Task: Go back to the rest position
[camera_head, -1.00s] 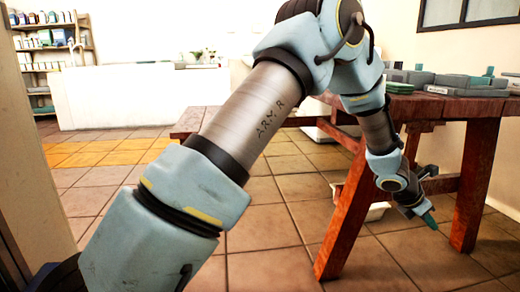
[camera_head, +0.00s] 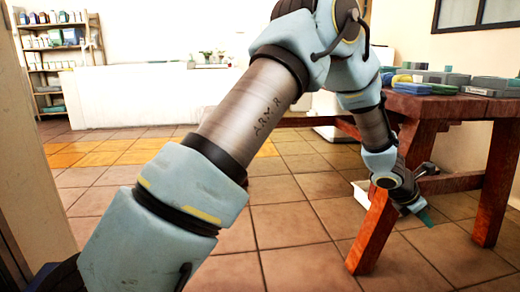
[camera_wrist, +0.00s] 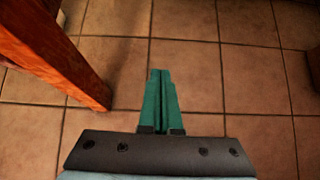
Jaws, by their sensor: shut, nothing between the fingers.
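The wooden table (camera_head: 440,106) at the right bears several boxes and green and blue items (camera_head: 430,77). A white counter (camera_head: 150,97) and a stocked shelf (camera_head: 60,60) stand at the back. The tiled floor (camera_head: 300,215) is open in the middle.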

